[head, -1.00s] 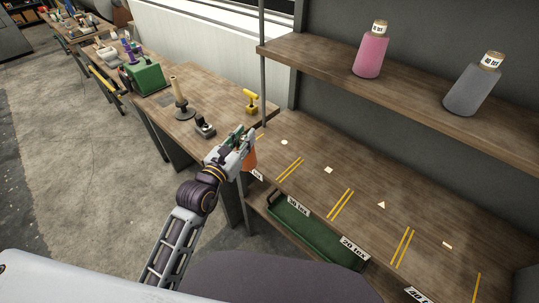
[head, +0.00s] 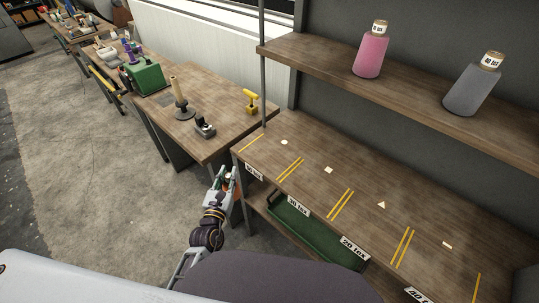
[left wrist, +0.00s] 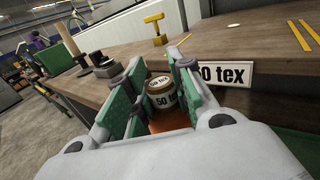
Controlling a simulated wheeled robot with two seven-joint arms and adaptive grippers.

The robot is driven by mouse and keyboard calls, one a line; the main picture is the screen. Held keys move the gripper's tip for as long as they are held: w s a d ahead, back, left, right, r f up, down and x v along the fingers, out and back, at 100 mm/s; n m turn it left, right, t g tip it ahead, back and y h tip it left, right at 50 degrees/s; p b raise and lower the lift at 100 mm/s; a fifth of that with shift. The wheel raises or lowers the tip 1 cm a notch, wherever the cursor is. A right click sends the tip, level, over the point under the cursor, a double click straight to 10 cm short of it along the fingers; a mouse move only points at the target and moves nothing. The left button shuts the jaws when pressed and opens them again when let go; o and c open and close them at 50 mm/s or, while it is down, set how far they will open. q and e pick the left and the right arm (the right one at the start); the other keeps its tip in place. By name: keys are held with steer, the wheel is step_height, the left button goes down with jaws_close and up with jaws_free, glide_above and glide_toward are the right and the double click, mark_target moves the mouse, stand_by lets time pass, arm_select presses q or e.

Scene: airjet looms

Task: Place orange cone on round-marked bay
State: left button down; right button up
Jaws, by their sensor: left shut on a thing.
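My left gripper (head: 226,180) is shut on the orange cone (left wrist: 168,122), whose top has a pale "50 tex" label between the green finger pads. In the head view the cone is mostly hidden, with a bit of orange (head: 235,186) showing beside the gripper. The gripper holds it off the front left corner of the bay table, apart from the tabletop. The round-marked bay has a white round mark (head: 284,142), is empty, and lies between yellow lines at the table's left end. The mark also shows in the left wrist view (left wrist: 228,50). My right gripper is not in view.
The "50 tex" plate (left wrist: 223,75) is on the table's front edge. Other empty bays have square (head: 328,170), triangle (head: 381,205) and rectangle marks. A green tray (head: 290,222) sits below. A pink cone (head: 371,52) and grey cone (head: 470,88) stand on the shelf above.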

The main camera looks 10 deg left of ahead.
arm_select(q)
steer(key=shift+m+h, duration=0.3)
steer(key=shift+h, duration=0.2)
steer(key=shift+w+d+r, duration=0.15)
steer(key=shift+d+r, duration=0.2)
steer(key=shift+r, duration=0.3)
steer(key=shift+w+d+r, duration=0.1)
steer(key=shift+d+r, duration=0.2)
steer(key=shift+r, duration=0.4)
steer(key=shift+w+d+r, duration=0.15)
steer(key=shift+d+r, duration=0.2)
steer(key=shift+r, duration=0.3)
